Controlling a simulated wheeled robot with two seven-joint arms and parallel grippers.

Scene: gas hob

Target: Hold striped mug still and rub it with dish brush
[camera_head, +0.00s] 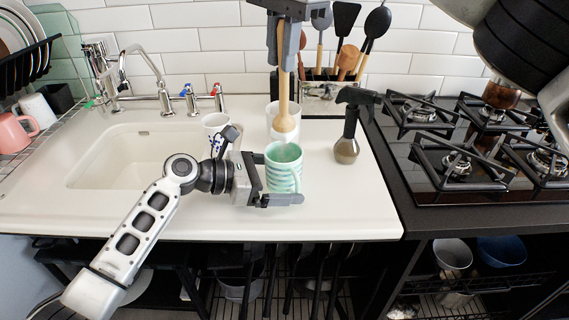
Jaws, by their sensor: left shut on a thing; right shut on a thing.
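The green-and-white striped mug (284,175) stands upright on the white counter near its front edge. My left gripper (264,184) is shut on the mug from its left side, one finger across the lower front. My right gripper (284,38) is at the top of the picture, pointing down, shut on the wooden handle of the dish brush (284,104). The brush hangs upright with its head just above the mug's rim in the picture. I cannot tell whether the head touches the mug.
A white container (272,117) and a white-and-blue cup (214,124) stand behind the mug. A spray bottle (347,142) stands to its right. The sink (122,160) is at left, the gas hob (462,150) at right. Utensils (345,50) stand behind.

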